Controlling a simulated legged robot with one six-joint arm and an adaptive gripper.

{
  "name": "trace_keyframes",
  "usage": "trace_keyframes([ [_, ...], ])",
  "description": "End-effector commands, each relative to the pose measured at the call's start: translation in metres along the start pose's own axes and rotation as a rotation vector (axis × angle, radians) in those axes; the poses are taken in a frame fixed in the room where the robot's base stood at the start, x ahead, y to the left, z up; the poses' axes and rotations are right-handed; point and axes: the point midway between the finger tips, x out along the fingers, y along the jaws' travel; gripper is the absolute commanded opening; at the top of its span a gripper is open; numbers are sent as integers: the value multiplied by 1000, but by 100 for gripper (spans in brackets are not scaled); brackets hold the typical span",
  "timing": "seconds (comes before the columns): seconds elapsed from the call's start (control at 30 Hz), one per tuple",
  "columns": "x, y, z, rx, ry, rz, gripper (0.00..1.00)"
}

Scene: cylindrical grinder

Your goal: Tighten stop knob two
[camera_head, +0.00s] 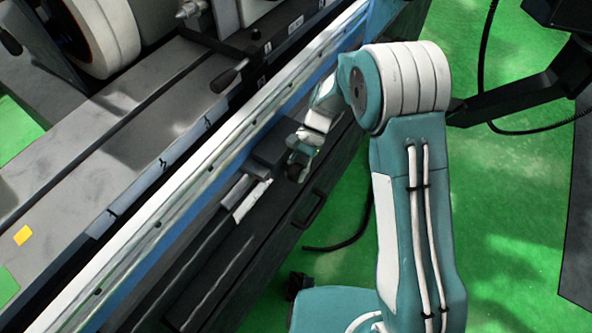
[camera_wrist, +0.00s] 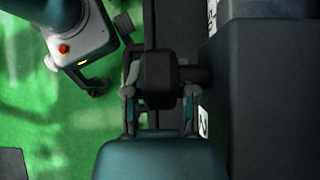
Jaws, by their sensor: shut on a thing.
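In the wrist view, a dark knob (camera_wrist: 158,82) sits between the two fingers of my gripper (camera_wrist: 160,92), with a finger against each side. A short dark shaft joins the knob to a dark block (camera_wrist: 262,75) on the right. A white label with a dark mark, perhaps a 2 (camera_wrist: 203,124), shows beside the right finger. In the head view, my gripper (camera_head: 298,160) is low at the front side of the grinder, next to a dark stop block (camera_head: 272,148). The knob is mostly hidden there by my gripper.
The grinder's long pale rail (camera_head: 205,180) runs diagonally behind my gripper. A dark handle (camera_head: 308,208) is on the front panel below. Green floor (camera_head: 520,200) lies open to the right.

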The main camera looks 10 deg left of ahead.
Motion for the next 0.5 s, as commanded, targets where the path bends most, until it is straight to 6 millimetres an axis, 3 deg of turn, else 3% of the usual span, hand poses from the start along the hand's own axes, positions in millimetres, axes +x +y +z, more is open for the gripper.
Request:
trace_keyframes([
  [0.5,0,-2,-1,0,-26,-6,0],
])
